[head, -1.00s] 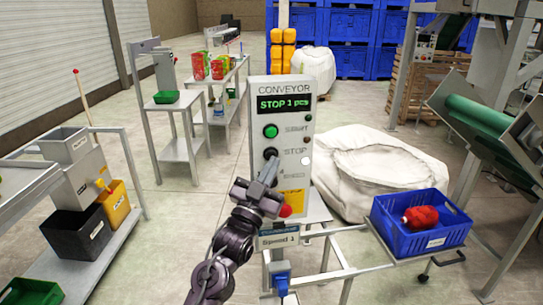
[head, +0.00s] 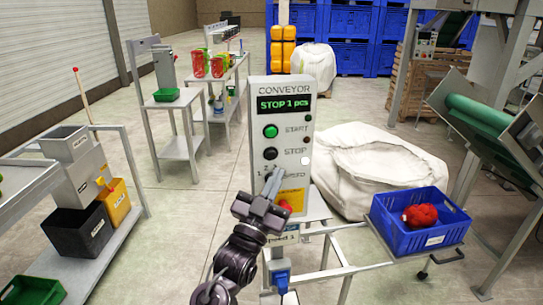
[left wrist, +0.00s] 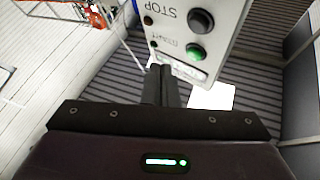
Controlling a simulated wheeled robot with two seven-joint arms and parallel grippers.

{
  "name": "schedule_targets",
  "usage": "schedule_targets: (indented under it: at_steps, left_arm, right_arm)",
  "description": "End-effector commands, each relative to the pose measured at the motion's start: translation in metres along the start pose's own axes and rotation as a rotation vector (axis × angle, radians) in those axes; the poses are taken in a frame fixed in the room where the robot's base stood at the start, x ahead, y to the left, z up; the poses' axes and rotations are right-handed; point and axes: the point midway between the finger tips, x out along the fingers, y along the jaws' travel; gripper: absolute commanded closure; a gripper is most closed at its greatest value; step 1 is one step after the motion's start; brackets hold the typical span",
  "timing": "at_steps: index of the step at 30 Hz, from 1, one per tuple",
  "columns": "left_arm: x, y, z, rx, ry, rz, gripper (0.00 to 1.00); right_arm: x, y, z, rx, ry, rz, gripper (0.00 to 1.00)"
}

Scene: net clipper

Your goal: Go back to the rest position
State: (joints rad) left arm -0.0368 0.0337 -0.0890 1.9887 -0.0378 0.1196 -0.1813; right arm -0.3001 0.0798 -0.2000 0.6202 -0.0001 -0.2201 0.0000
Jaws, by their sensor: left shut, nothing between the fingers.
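My left gripper (head: 271,183) is shut and empty in the head view. It is in front of the lower part of the conveyor control box (head: 262,92), below the black STOP button (head: 270,153). The green START button (head: 270,131) is above STOP, and the display reads "STOP 1 pcs". In the left wrist view the shut fingers (left wrist: 161,84) point toward the box, with the black button (left wrist: 201,21) and green button (left wrist: 196,52) beyond them. The fingertips appear apart from both buttons. The gripper covers part of the speed label. My right gripper is not in view.
A blue crate (head: 392,238) with a red net bag (head: 420,216) stands on the frame at right. A white sack (head: 375,165) lies behind it. A grey cart (head: 122,255) with bins is at left. Open floor (head: 185,235) lies between cart and box.

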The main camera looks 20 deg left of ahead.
Motion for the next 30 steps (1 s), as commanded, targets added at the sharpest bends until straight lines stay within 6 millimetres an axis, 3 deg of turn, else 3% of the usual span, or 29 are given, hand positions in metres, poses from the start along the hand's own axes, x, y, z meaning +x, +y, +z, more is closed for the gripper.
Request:
schedule_targets:
  at_steps: [11, 14, 17, 23, 26, 30]
  left_arm:
    - [0.0, 0.0, 0.0, 0.0, -0.001, 0.0, 1.0]
    - [-0.003, 0.003, 0.012, -0.003, -0.025, 0.006, 1.0]
    - [-0.013, 0.012, 0.049, -0.014, -0.104, 0.023, 1.0]
    - [-0.068, 0.044, 0.172, -0.05, -0.382, 0.08, 1.0]
    - [-0.11, 0.06, 0.23, -0.066, -0.529, 0.107, 1.0]
    - [-0.184, 0.081, 0.304, -0.087, -0.738, 0.143, 1.0]
  right_arm:
    - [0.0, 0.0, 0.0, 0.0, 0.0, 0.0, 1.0]
    - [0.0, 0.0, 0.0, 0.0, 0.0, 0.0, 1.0]
    - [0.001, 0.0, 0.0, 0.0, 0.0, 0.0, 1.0]
    - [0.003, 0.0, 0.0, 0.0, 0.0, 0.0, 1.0]
    - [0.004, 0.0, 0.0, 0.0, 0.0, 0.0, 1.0]
    - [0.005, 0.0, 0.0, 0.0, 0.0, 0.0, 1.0]
